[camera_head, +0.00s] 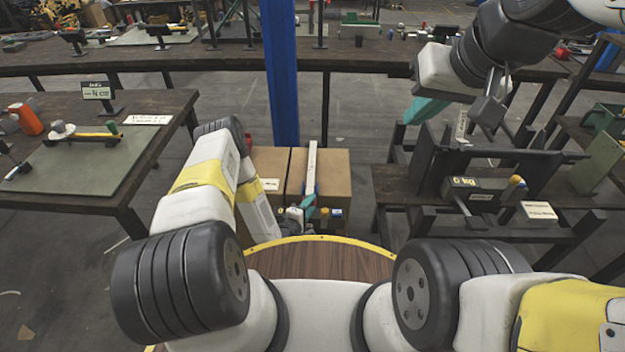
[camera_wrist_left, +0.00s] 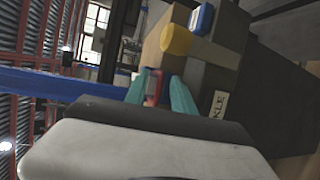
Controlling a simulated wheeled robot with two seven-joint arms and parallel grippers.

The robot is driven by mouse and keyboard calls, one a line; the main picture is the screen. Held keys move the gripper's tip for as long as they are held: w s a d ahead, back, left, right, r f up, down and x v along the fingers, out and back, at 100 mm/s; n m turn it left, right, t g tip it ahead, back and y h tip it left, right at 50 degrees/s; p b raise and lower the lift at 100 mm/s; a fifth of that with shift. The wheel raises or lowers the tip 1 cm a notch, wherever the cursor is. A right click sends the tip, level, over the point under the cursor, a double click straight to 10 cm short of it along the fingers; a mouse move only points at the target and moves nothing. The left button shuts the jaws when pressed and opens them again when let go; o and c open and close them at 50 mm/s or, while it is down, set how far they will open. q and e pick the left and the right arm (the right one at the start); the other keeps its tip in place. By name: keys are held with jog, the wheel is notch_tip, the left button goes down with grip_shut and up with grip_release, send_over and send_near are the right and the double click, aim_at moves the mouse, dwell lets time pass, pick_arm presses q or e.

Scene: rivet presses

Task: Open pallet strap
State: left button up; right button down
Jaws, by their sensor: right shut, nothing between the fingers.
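Cardboard boxes (camera_head: 268,166) stand ahead of me. A pale strap (camera_head: 312,160) runs over them and has a blue section low down. At its lower end are small grey, yellow and blue parts. In the left wrist view, a grey block with a yellow knob (camera_wrist_left: 178,40), a blue part (camera_wrist_left: 203,18) and a label ending in "KLE" (camera_wrist_left: 217,105) are close. My left gripper (camera_head: 309,206) is at these parts, its teal fingers (camera_wrist_left: 160,88) apart, with something reddish showing between them; contact is unclear. My right gripper (camera_head: 425,110) is shut and empty, raised at the right.
A dark table (camera_head: 100,205) with a green mat stands at the left. A dark bench with a "0 kg" scale unit (camera_head: 470,187) stands at the right. A blue post (camera_head: 281,75) rises behind the boxes. A long table (camera_head: 225,58) crosses the back.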

pick_arm(q)
jog(key=shift+w+d, duration=0.1)
jog(key=c, duration=0.6)
grip_shut()
jog(key=shift+s+f, duration=0.2)
dwell(0.6)
